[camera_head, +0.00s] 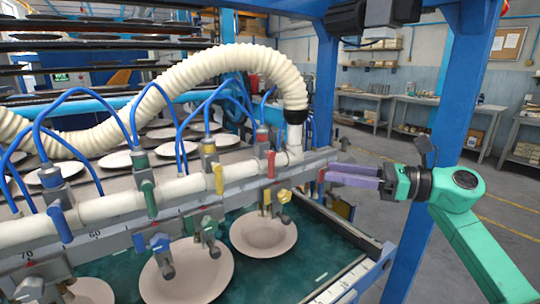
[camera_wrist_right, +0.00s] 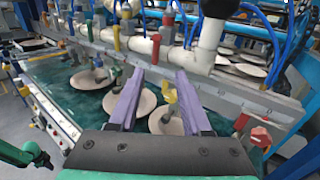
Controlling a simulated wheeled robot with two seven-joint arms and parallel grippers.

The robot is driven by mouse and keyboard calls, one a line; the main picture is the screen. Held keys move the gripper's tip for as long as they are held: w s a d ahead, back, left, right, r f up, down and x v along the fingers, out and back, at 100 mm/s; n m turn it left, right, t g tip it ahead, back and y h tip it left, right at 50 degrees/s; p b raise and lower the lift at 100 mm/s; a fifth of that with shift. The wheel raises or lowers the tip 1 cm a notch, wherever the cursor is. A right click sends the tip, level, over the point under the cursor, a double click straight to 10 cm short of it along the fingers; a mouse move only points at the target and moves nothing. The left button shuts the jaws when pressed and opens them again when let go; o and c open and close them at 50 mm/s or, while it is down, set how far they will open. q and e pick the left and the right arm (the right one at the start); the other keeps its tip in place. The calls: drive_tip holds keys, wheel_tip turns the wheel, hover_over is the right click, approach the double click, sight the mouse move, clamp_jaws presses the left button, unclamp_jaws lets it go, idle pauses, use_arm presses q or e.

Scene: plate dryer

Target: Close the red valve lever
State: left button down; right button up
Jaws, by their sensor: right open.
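A red valve lever (camera_head: 271,163) stands upright on the white pipe (camera_head: 180,187), near its right end. It also shows in the right wrist view (camera_wrist_right: 156,48), beyond my fingertips. A second red handle (camera_wrist_right: 260,135) is lower on the rail at the right of the wrist view, with a small red part (camera_wrist_right: 241,122) beside it. Contact cannot be told.
Yellow (camera_head: 218,178) and green (camera_head: 149,198) levers stand farther left along the pipe. A yellow lower valve (camera_head: 276,199) hangs over a plate (camera_head: 263,234). A thick blue post (camera_head: 326,80) and a ribbed hose (camera_head: 215,65) rise nearby. The floor at right is open.

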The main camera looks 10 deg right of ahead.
drive_tip(key=a+r+p, duration=0.2)
drive_tip(key=p, duration=0.3)
approach(271, 165)
drive_tip(key=w+a+r, duration=0.1)
drive_tip(key=w+a, duration=0.2)
use_arm(q)
wheel_tip(271, 165, up, 7)
drive_tip(key=s+p, duration=0.1)
drive_tip(key=s, duration=0.1)
drive_tip(key=shift+d, duration=0.25)
use_arm(e)
drive_tip(key=x, duration=0.3)
drive_tip(key=shift+w+a+f, duration=0.1)
drive_tip(key=shift+a+f, duration=0.05)
drive_tip(key=shift+a, duration=0.15)
use_arm(q)
drive_tip(key=shift+s+f, duration=0.1)
drive_tip(key=shift+s, duration=0.1)
use_arm(e)
drive_tip(key=shift+w, duration=0.1)
clamp_jaws()
